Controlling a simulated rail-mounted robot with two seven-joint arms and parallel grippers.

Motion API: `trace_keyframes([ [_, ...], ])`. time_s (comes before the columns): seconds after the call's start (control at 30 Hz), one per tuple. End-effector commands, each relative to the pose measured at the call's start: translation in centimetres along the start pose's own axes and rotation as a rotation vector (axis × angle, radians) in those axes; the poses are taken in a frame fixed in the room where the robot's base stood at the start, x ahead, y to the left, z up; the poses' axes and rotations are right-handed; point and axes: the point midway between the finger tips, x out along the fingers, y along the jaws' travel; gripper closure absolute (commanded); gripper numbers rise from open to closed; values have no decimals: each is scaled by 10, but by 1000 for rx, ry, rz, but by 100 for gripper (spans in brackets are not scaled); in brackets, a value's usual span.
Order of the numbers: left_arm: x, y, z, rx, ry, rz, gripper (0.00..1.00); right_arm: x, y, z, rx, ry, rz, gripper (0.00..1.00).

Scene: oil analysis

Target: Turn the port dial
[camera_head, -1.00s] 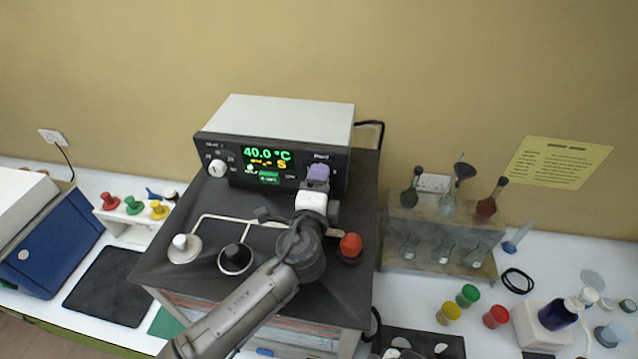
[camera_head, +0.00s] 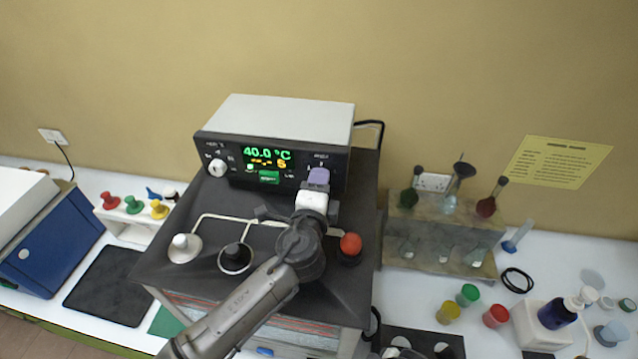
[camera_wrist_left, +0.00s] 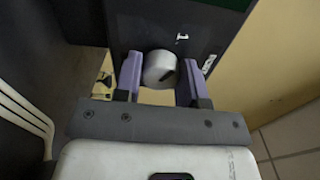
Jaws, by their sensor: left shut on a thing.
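The instrument (camera_head: 281,123) has a white top and a dark front panel with a lit display reading 40.0 °C. A white knob (camera_head: 217,168) sits on the left of its panel. A second dial, at the panel's right end, is hidden behind my left gripper in the head view. In the left wrist view this dial (camera_wrist_left: 160,70) is a round pale knob with a dark pointer mark. My left gripper (camera_head: 319,177) has purple fingers, one on each side of the dial, and is shut on it.
A flask rack (camera_head: 440,234) stands right, beside several coloured caps. A dark mat (camera_head: 103,285) lies left.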

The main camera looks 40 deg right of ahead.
Motion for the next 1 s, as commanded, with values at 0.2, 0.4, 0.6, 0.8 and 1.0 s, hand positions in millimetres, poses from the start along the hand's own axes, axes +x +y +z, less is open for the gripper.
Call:
trace_keyframes([
  [0.2, 0, -1, 0, 128, -1, -1, 86, -4, 0, -2, 0, 0, 0, 57],
  [0.4, 0, -1, 0, 312, 0, 1, 86, -10, 0, -3, 0, 0, 0, 57],
  [0.6, 0, -2, 1, 502, -1, 1, 86, -16, 1, -5, 0, 0, 0, 57],
  [0.8, 0, -2, 1, 693, -1, 0, 86, -22, 1, -7, 0, 0, 0, 57],
  [1.0, 0, -2, 0, 884, -1, 0, 86, -28, 1, -9, 0, 0, 0, 57],
])
